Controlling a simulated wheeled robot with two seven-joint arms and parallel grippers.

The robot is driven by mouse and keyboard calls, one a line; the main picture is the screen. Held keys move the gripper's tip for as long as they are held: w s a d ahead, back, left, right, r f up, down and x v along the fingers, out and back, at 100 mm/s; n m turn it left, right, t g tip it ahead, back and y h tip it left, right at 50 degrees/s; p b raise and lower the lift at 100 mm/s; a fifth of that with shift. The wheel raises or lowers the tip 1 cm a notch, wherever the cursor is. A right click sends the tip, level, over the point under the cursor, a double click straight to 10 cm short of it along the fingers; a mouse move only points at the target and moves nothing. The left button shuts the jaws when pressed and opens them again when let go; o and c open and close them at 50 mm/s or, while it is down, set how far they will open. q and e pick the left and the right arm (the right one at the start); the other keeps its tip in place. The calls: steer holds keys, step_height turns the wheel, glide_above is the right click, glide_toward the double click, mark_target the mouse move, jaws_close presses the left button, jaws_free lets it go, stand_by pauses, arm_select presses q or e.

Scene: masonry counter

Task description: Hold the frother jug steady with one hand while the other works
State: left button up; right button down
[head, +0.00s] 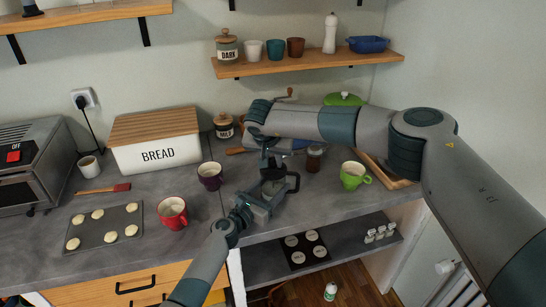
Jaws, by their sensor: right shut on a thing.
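The frother jug (292,182), dark with a black looped handle, is near the middle of the counter, mostly hidden by my grippers. My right gripper (270,172) comes down on it from above and behind and is shut on it. My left gripper (266,200) comes in from the front and is close against the jug's near side, near the counter's front edge. Whether its fingers are open or shut, or touch the jug, I cannot tell.
A purple mug (210,176) and a red mug (173,213) stand to the left. A green mug (353,176) and a small brown jar (314,159) stand to the right. A bread box (155,150) is at the back left. A baking tray (103,231) lies front left.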

steer(key=shift+f, duration=0.15)
step_height(320, 180, up, 7)
steer(key=shift+r, duration=0.2)
stand_by(0.4)
steer(key=shift+f, duration=3.75)
steer(key=c, duration=1.5)
jaws_free()
steer(key=shift+d, duration=0.1)
steer(key=shift+s+f, duration=0.1)
